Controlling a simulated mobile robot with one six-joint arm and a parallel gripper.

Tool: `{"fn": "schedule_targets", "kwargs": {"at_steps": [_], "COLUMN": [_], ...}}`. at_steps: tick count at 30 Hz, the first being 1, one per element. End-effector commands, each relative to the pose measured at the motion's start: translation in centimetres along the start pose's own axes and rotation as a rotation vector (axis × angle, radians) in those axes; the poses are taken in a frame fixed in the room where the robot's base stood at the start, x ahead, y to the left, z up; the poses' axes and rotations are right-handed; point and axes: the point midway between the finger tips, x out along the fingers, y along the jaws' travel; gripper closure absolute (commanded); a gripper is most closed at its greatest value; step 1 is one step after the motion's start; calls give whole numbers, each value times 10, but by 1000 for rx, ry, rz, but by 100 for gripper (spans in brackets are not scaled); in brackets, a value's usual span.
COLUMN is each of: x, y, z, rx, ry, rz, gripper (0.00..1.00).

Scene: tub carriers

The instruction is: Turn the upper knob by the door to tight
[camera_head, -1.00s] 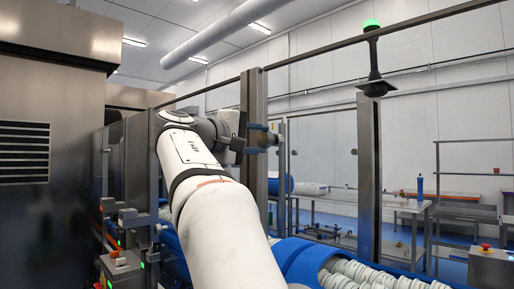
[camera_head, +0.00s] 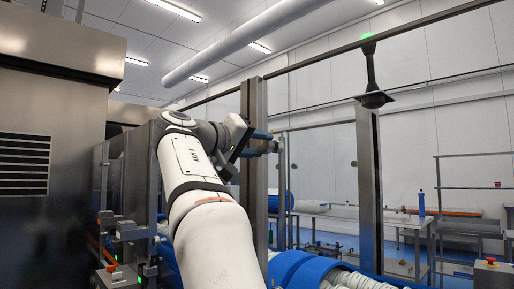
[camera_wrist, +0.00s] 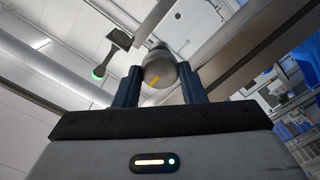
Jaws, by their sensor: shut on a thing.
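The knob (camera_wrist: 159,70) is a round grey metal piece with a yellow mark on its face. In the wrist view it sits between the two dark fingers of my gripper (camera_wrist: 159,84), which are shut on it. The yellow mark slants, lower at its left end. In the head view my gripper (camera_head: 262,142) is at the upper part of a metal post (camera_head: 254,190). The knob is hard to make out there, and the arm and post hide much around it.
A rail runs above both posts.

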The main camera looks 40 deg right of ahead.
Motion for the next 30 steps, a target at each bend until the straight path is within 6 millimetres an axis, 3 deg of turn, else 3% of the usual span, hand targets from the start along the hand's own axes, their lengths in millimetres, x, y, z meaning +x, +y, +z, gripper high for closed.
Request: {"fn": "schedule_targets", "kwargs": {"at_steps": [14,15,22,30], "x": [0,0,0,-2], "y": [-2,-2,-1,-1], "z": [1,1,1,0], "rx": [11,11,10,11], "ry": [-4,-4,-2,-1], "rz": [-2,-2,-1,-1], "gripper": [86,60,41,41]}}
